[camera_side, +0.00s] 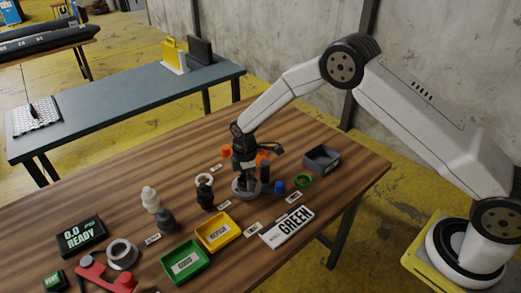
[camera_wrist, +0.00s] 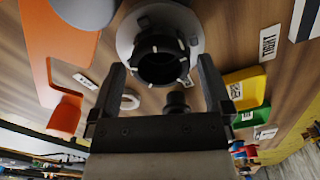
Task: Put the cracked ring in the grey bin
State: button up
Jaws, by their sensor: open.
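My gripper (camera_side: 245,160) is open above a grey round base with a black collar (camera_side: 246,188). In the wrist view, my gripper's fingers (camera_wrist: 161,64) stand apart on either side of the black collar (camera_wrist: 160,72), and nothing is clearly held. A white ring (camera_side: 204,180) lies on the table left of the gripper; a pale ring (camera_wrist: 130,102) shows beside the left finger in the wrist view. A green ring (camera_side: 304,181) lies to the right. I cannot make out a crack on either ring. The grey bin (camera_side: 322,159) stands at the table's right and looks empty.
Yellow tray (camera_side: 217,233) and green tray (camera_side: 185,263) lie at the front. Black bottle (camera_side: 205,195), blue cap (camera_side: 280,187) and an orange part (camera_side: 262,155) crowd the gripper. Bare table (camera_side: 130,185) shows at left.

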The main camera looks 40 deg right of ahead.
jog(key=c, duration=1.2)
jog(key=shift+c, duration=0.2)
jog(key=shift+r, duration=0.1)
jog(key=shift+r, duration=0.7)
jog(key=s+d+r, duration=0.1)
jog(key=s+r, duration=1)
jog(key=s, duration=0.3)
jog(key=shift+d+r, duration=0.2)
jog(key=shift+d, duration=0.15)
